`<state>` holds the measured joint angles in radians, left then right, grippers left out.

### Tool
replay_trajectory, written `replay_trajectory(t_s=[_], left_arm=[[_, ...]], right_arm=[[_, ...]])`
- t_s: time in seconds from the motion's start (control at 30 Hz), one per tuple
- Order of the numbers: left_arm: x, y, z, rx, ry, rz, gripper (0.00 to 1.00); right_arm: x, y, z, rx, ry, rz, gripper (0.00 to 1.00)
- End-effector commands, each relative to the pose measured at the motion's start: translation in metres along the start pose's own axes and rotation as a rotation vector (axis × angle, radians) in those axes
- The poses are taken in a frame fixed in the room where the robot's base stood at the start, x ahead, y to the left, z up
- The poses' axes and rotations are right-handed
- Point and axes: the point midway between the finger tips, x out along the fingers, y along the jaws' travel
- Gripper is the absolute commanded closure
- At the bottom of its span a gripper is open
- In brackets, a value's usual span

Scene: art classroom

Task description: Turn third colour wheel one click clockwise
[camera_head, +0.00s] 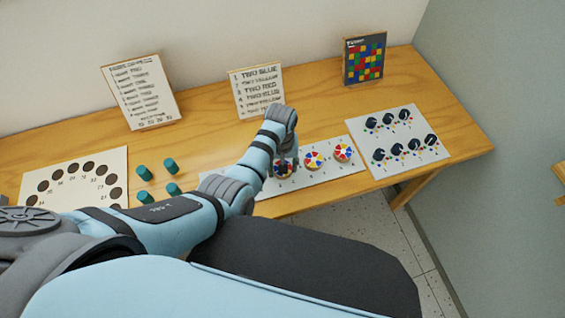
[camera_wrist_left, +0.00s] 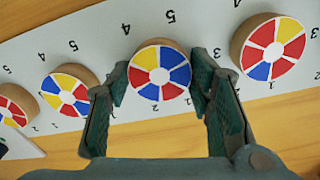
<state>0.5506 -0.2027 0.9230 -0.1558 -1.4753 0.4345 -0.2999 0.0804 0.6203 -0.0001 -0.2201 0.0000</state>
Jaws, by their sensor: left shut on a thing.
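A row of round wooden colour wheels with red, yellow, blue and white sectors sits on a pale numbered strip (camera_head: 328,173). My left gripper (camera_head: 285,164) points down over one wheel (camera_head: 283,173). In the left wrist view, my left gripper (camera_wrist_left: 160,78) is shut on this wheel (camera_wrist_left: 160,68), one finger on each side; its face shows between them. Two wheels, (camera_head: 314,160) and (camera_head: 342,152), stand to its right in the head view. The wrist view also shows a neighbouring wheel (camera_wrist_left: 270,48), hidden behind my arm in the head view. My right gripper is out of view.
A white sheet with several dark knobs (camera_head: 390,150) lies to the right. Several teal cylinders (camera_head: 144,173) and a sheet with dark discs (camera_head: 75,177) are left. Two text boards, (camera_head: 141,92) and (camera_head: 257,92), and a coloured grid board (camera_head: 364,60) stand at the back.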

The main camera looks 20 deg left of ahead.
Motion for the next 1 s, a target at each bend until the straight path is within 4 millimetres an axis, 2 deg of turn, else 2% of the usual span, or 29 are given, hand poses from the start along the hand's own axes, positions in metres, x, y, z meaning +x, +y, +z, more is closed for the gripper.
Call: replay_trajectory(t_s=[0.1, 0.4, 0.7, 1.0], left_arm=[[-0.003, 0.0, 0.001, 0.094, -0.005, -0.001, 0.8], [-0.003, 0.0, 0.001, 0.379, -0.01, 0.0, 0.8], [-0.002, 0.001, 0.0, 0.646, -0.014, 0.0, 0.81], [-0.001, 0.001, 0.0, 0.828, -0.017, 0.0, 0.81]], right_arm=[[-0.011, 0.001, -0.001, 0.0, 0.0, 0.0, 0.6], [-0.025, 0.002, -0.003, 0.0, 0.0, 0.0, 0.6], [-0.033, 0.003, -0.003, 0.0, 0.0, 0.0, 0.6], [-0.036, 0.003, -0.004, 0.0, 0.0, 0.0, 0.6]])
